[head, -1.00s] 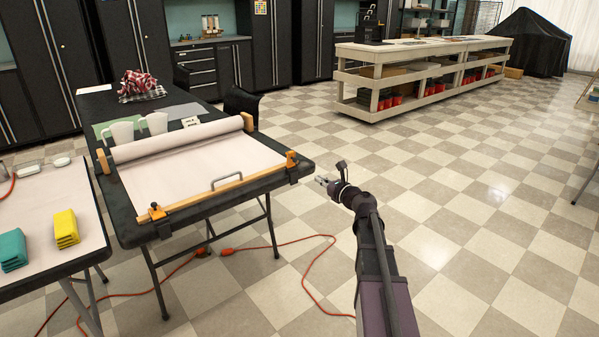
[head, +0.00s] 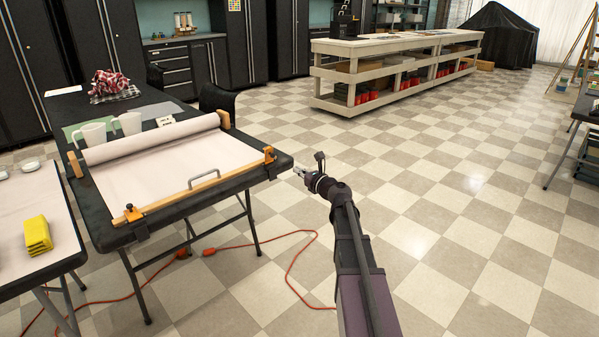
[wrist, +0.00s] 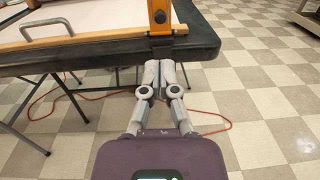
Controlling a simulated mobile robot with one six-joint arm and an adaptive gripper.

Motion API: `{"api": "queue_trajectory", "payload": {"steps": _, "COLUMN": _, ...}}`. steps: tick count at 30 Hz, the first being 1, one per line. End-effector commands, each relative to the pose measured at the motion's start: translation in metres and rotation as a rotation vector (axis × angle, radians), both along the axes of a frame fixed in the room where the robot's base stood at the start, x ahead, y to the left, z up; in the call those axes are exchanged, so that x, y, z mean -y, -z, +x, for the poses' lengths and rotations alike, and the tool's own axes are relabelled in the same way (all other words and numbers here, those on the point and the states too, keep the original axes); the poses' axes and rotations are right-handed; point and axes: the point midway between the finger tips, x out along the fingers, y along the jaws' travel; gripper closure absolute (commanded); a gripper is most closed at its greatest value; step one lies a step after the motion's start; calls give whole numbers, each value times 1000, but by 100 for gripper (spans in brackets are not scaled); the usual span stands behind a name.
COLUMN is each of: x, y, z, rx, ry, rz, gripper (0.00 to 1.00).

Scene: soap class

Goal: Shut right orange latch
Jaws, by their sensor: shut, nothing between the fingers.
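The right orange latch (head: 269,154) sits at the right end of the wooden bar on the near edge of the black table. It also shows in the wrist view (wrist: 161,16), standing up from the bar, its top cut off by the frame. A second orange latch (head: 133,213) is at the bar's left end. My gripper (head: 297,171) is just off the table's right corner, below and to the right of the right latch. In the wrist view my gripper's fingers (wrist: 159,66) are together and empty, beneath the latch's black clamp and apart from the latch.
A metal handle (head: 204,178) rises from the wooden bar (head: 232,176). A white sheet and roll lie behind it, with two pale mugs beyond. A side table with a yellow block (head: 37,235) is at left. An orange cord (head: 292,262) crosses the floor. Open floor lies to the right.

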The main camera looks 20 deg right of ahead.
Motion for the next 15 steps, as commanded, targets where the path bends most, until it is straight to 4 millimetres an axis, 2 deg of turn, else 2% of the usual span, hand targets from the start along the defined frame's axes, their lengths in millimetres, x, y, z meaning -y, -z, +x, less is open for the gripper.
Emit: {"api": "queue_trajectory", "payload": {"steps": 15, "x": -26, "y": -1, "z": 76, "rx": 0, "ry": -2, "rz": 0, "gripper": 100}}
